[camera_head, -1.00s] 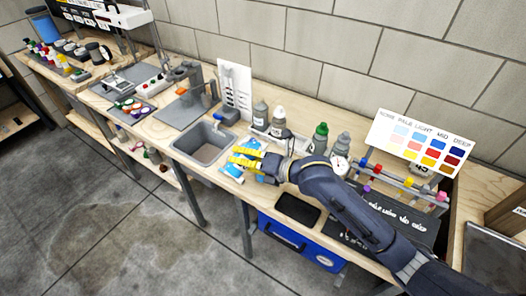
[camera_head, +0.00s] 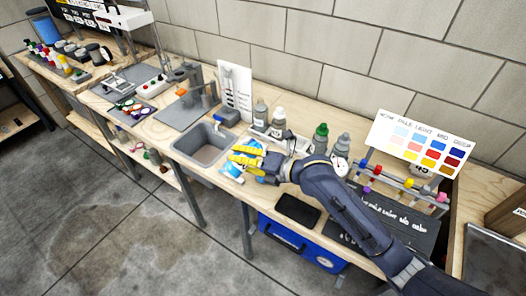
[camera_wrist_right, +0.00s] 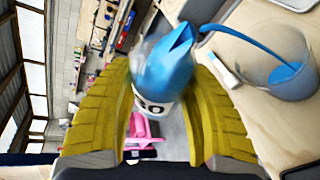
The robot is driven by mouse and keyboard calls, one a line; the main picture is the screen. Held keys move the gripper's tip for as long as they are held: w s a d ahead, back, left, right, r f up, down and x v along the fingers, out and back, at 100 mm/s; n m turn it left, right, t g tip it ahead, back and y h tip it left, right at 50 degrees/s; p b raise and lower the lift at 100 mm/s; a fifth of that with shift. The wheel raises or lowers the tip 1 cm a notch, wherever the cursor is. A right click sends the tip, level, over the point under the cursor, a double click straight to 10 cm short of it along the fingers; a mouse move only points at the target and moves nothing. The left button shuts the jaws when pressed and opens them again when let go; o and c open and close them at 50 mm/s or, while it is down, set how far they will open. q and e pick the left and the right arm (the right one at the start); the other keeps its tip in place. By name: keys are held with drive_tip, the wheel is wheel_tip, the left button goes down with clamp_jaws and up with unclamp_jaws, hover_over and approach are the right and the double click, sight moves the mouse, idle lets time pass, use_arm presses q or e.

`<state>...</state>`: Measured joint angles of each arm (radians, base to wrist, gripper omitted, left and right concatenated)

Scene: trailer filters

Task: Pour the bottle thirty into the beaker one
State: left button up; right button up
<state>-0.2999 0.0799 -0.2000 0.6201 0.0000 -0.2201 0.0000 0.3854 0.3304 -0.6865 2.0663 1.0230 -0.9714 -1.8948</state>
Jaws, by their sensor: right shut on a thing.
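Bottle thirty (camera_wrist_right: 165,75) is in the right wrist view, clear to white with blue liquid inside and part of a dark number on its label. It is tipped, and a blue stream runs from its mouth. My right gripper (camera_head: 245,155) has yellow fingers and is shut on the bottle; its fingers flank the bottle in the right wrist view (camera_wrist_right: 160,110). Beaker one (camera_wrist_right: 293,78) is clear, at the right of the wrist view, with the stream entering it and blue liquid inside. In the head view the gripper hides much of both. My left gripper is not in view.
A grey sink (camera_head: 204,145) lies left of my right gripper. Grey bottles (camera_head: 278,120) and a green-capped bottle (camera_head: 320,135) stand behind it. A colour chart (camera_head: 425,143) stands at the right. A black phone-like slab (camera_head: 297,209) lies near the bench's front edge.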

drive_tip(key=shift+f+m+y+b, duration=0.6)
drive_tip(key=shift+f+m+b, duration=0.1)
drive_tip(key=shift+f, duration=0.15)
idle(1.2)
drive_tip(key=shift+w+d+r+m+b, duration=0.2)
drive_tip(key=shift+r+m+b, duration=0.3)
drive_tip(key=shift+b, duration=0.35)
idle(1.4)
drive_tip(key=shift+f, duration=0.1)
drive_tip(key=shift+s+a+f+n, duration=0.25)
drive_tip(key=shift+f+n, duration=0.1)
drive_tip(key=shift+n, duration=0.15)
drive_tip(key=shift+r+n+h, duration=0.4)
drive_tip(key=shift+r+n, duration=0.3)
drive_tip(key=shift+r, duration=0.2)
drive_tip(key=shift+d, duration=0.1)
drive_tip(key=shift+f, duration=0.1)
